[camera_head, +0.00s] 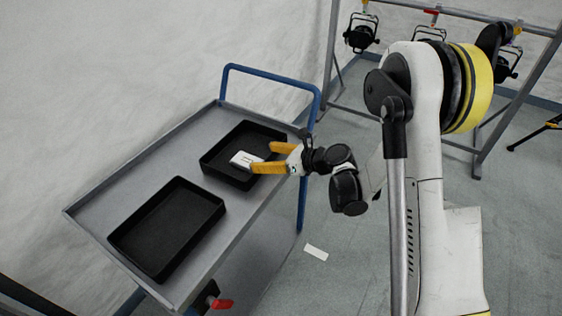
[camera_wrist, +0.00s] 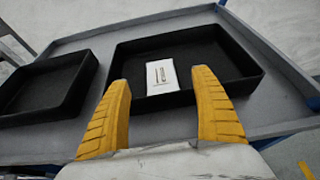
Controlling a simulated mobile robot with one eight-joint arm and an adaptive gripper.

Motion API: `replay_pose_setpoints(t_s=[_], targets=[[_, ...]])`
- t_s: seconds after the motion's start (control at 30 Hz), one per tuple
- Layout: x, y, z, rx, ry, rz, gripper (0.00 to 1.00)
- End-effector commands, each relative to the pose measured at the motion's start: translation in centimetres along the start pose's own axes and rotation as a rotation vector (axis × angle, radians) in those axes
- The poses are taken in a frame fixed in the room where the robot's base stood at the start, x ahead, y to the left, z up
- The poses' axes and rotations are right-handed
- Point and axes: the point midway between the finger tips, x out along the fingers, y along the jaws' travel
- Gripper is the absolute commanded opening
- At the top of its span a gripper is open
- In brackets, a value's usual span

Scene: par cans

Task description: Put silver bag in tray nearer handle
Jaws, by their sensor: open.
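The silver bag (camera_head: 245,159) is a small pale packet with a dark marking. It lies inside the black tray nearer the blue handle (camera_head: 230,183). The wrist view shows the bag (camera_wrist: 162,75) on the floor of that tray (camera_wrist: 215,60), toward its near wall. My gripper (camera_head: 258,157) has yellow fingers, spread open. In the wrist view the open fingers (camera_wrist: 162,85) stand on either side of the bag, with gaps between them and it. The bag does not look gripped. The second black tray (camera_head: 168,228) is empty and farther from the handle.
Both trays sit on a grey cart top (camera_head: 85,212) with a raised rim. The blue handle (camera_head: 270,76) rises at its far end. A red-handled clamp (camera_head: 220,303) hangs at the cart's near side. A metal frame with lamps (camera_head: 362,37) stands behind.

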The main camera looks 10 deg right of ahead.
Motion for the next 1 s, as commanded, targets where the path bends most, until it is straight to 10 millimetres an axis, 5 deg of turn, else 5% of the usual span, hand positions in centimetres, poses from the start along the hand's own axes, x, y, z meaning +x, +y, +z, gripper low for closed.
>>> replay_pose_setpoints(t_s=[0.17,0.27,0.43,0.5,0.6,0.77,0.87,1.0], targets=[[-0.4,-0.3,1.3,0.029,-0.028,-0.017,0.75],[-1.8,-1.4,5.8,0.139,-0.124,-0.077,0.75],[-9.1,-5.5,18.1,0.59,-0.467,-0.255,0.75],[-13.2,-7.2,21.5,0.825,-0.619,-0.32,0.75],[-19.4,-8.8,23.6,1.18,-0.822,-0.399,0.75],[-27.6,-8.4,20.9,1.783,-1.102,-0.504,0.75],[-31.0,-5.6,16.4,2.177,-1.236,-0.572,0.75],[-33.2,1.3,9.3,2.699,-1.344,-0.693,0.75]])
